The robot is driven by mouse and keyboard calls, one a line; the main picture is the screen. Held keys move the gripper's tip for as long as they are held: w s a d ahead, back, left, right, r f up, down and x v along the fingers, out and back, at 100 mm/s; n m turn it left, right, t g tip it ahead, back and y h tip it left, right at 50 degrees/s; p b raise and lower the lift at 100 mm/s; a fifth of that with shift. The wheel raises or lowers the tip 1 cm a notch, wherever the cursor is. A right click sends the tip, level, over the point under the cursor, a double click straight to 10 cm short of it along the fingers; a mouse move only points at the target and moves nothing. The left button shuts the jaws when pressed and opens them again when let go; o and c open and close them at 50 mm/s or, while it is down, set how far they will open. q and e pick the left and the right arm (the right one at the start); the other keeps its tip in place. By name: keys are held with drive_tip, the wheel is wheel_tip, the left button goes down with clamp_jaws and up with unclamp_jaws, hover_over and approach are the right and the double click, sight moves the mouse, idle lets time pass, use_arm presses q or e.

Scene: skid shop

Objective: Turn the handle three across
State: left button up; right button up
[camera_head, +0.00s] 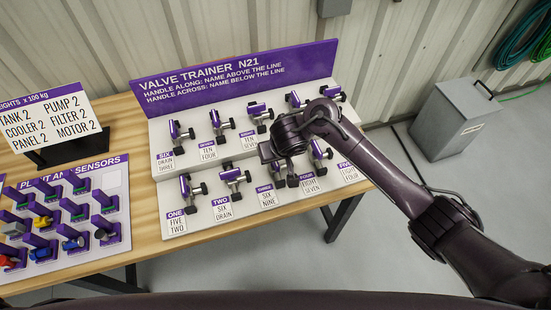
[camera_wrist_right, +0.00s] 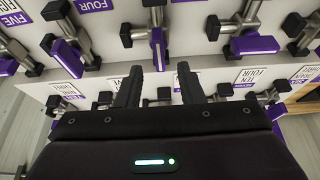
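The grey valve trainer (camera_head: 210,217) carries two rows of valves with purple handles. The label for three (camera_head: 266,188) is in the front row, between two and four. My right gripper (camera_head: 280,169) is low over that valve and hides much of it in the head view. In the right wrist view my right gripper (camera_wrist_right: 159,70) has its two black fingers apart. A purple handle (camera_wrist_right: 158,42), apparently three's, lies just ahead of the gap between the fingertips. I cannot tell whether they touch it. My left gripper is not in view.
Neighbouring valve two (camera_head: 232,175) is close on the left, and valve four (camera_head: 318,150) is close on the right. A sensor board (camera_head: 112,243) and a weights sign (camera_head: 50,118) stand left on the wooden table (camera_head: 135,160). A grey box (camera_head: 455,120) is on the floor.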

drive_tip(key=b+x, duration=0.1)
drive_tip(key=x, duration=0.4)
drive_tip(key=shift+w+f, duration=0.15)
drive_tip(key=shift+f, duration=0.1)
clamp_jaws()
